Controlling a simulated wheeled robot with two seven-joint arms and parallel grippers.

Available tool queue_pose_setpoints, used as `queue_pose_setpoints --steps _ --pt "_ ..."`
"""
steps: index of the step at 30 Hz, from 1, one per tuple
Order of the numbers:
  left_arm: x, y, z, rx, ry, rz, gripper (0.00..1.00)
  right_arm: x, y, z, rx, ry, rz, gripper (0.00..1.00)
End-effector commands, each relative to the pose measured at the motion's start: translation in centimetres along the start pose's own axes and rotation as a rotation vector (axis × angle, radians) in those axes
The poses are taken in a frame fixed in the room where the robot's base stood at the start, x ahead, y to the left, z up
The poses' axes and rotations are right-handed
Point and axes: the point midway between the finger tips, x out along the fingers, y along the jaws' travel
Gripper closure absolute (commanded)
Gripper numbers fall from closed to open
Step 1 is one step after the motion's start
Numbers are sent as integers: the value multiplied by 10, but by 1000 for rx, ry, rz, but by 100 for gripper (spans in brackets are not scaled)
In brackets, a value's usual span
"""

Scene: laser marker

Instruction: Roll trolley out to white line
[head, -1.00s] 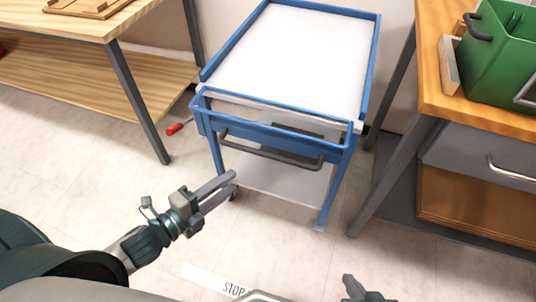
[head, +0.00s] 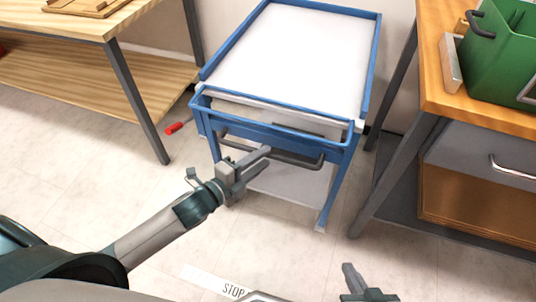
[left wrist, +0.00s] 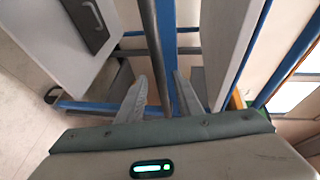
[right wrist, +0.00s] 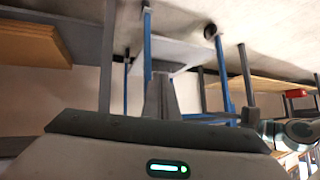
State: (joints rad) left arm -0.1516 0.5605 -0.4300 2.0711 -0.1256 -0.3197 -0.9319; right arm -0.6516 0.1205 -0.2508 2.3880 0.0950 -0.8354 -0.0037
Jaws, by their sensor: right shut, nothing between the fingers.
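The trolley (head: 290,55) is blue-framed with a white top and stands between two benches. Its dark handle (head: 300,161) runs across the front. My left gripper (head: 264,157) is at the handle's left half. In the left wrist view its fingers (left wrist: 163,95) are apart, with the dark handle bar (left wrist: 152,40) appearing between them; contact cannot be told. The white line (head: 205,279), marked STOP, lies on the floor in front of the trolley, partly hidden by my body. My right gripper (head: 349,270) is shut and empty, low at the bottom of the head view, away from the trolley.
A wooden bench (head: 75,22) stands at the left, with a red-handled tool (head: 176,127) on the floor beside it. At the right, another bench (head: 480,120) carries a green bin (head: 505,60). The floor in front of the trolley is clear.

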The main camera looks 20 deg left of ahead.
Motion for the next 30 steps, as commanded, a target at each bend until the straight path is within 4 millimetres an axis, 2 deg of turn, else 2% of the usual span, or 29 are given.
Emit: queue_pose_setpoints --steps 3,9,20,24,30 --pt "16 0 0 0 0 -3 68 1 0 -4 -7 28 -1 100" --pt "29 0 0 0 0 -1 68 2 -2 -11 -12 64 -6 100" --pt "32 0 0 0 0 0 68 2 -5 -12 -9 68 -10 100" --pt "31 0 0 0 0 0 100 2 -5 -12 -7 68 -10 100" --pt "31 0 0 0 0 0 100 2 -5 -13 -5 68 -8 100"
